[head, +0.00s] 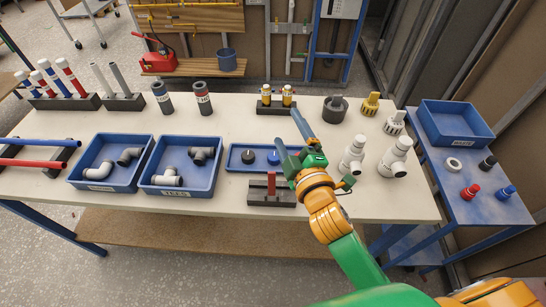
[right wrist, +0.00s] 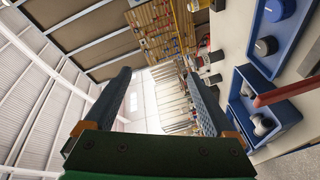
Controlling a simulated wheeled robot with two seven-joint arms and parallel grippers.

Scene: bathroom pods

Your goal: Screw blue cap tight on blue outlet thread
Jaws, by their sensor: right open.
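A blue cap (head: 274,158) lies in a small shallow blue tray (head: 234,166), beside a dark cap (head: 248,156). In the right wrist view the blue cap (right wrist: 277,9) and dark cap (right wrist: 265,46) show at the upper right. My right gripper (head: 287,126) is open and empty above the table, just behind and right of the blue cap. Its fingers (right wrist: 157,78) have nothing between them in the right wrist view. I cannot tell which part carries the blue outlet thread. A dark block with two brass fittings (head: 265,94) stands behind the tray. My left gripper is not in view.
A dark block with an upright red piece (head: 271,184) stands in front of the tray. White fittings (head: 353,155) stand right of my gripper. Two blue bins (head: 111,186) of elbows sit left. A side table (head: 460,212) holds a blue bin and small red and blue fittings.

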